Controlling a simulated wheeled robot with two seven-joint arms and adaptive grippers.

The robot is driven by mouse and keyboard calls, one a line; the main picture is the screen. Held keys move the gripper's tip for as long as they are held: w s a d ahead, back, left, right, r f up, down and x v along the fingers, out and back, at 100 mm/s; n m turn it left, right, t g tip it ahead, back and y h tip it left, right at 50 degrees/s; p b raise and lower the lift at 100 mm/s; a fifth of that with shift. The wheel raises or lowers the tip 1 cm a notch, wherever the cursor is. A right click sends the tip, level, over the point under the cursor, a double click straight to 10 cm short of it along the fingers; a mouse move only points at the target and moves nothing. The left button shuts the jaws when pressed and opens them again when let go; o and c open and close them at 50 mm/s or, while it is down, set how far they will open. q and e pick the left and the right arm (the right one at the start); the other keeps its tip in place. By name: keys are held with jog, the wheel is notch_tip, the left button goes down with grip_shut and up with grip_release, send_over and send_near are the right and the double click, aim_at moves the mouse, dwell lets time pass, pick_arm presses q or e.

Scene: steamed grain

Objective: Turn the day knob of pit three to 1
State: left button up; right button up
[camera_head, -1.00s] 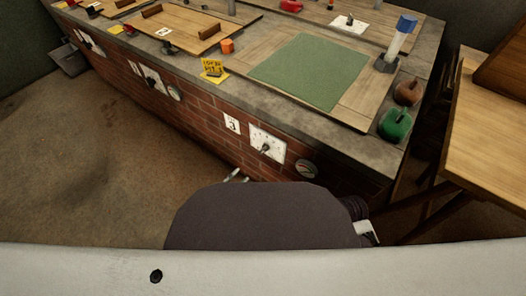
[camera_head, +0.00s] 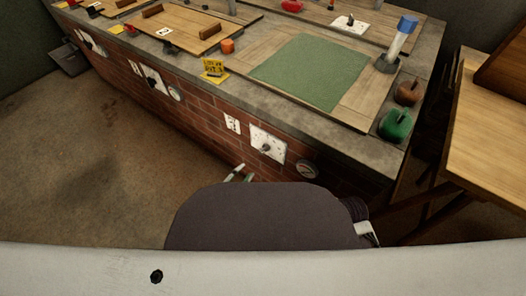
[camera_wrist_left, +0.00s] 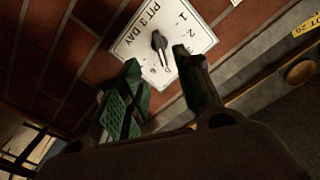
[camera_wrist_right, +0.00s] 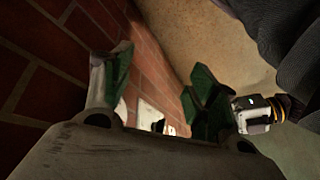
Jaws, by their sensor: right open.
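The pit three day plate (camera_head: 267,144) is a white panel with a dark knob on the brick front. In the left wrist view the plate (camera_wrist_left: 196,38) reads "PIT 3 DAY", with numbers around the knob (camera_wrist_left: 160,46). I cannot clearly read the knob's setting. My left gripper (camera_wrist_left: 157,60) is open, its green-padded fingers on either side of the knob in that view; contact cannot be told. In the head view my left gripper's tips (camera_head: 238,172) show below and left of the plate. My right gripper (camera_wrist_right: 165,80) is open and empty, facing along the brick wall.
The stone counter (camera_head: 365,144) juts above, carrying a green mat (camera_head: 312,70) and a green pot (camera_head: 395,124). A wooden table (camera_head: 497,135) stands right.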

aim_at(262, 153)
pick_arm(q)
jog(key=b+x, duration=0.3)
jog(key=x, duration=0.8)
jog(key=shift+w+d+b, duration=0.4)
jog(key=shift+w, duration=0.15)
jog(key=shift+w+d, duration=0.25)
jog(key=shift+w, duration=0.1)
pick_arm(e)
notch_tip(262, 153, down, 9)
jog(key=a+t+y, duration=0.1)
jog(key=shift+w+a+m+t, duration=0.2)
jog(key=shift+a+m+t, duration=0.1)
jog(key=shift+a+m, duration=0.1)
jog(key=shift+s+r, duration=0.1)
pick_arm(q)
jog(key=c, duration=0.6)
